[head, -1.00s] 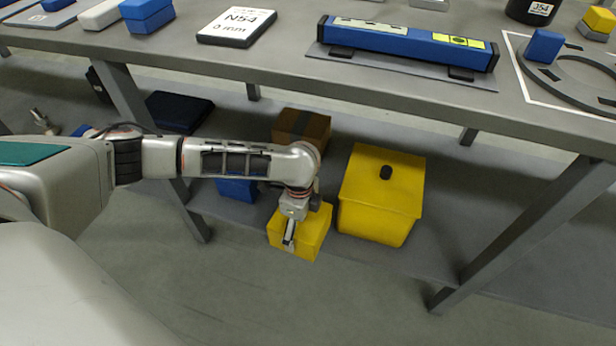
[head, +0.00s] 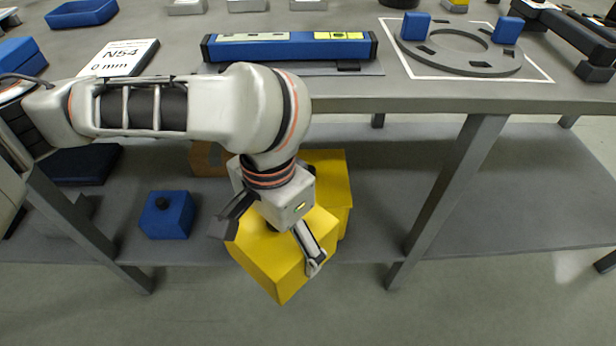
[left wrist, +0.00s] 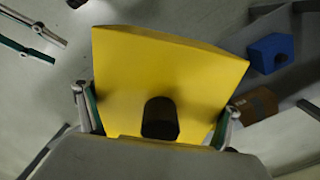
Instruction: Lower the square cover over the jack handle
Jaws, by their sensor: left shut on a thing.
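A yellow square cover (head: 277,264) with a dark knob on top is under my left gripper (head: 271,238), in front of the lower shelf's front edge. It looks tilted in the head view. My left gripper is shut on it, with the fingers wide apart on either side of the knob. The left wrist view shows the cover (left wrist: 165,75) and the knob between the fingers. My right gripper (left wrist: 58,52) shows at the upper left of that view, fingers apart and empty. I cannot make out the jack handle.
A second yellow box (head: 335,180) stands behind the cover, partly hidden. A blue box with a knob (head: 166,216) and a brown box (head: 207,158) are on the lower shelf (head: 365,245). A table leg (head: 445,195) stands to the right. The floor in front is clear.

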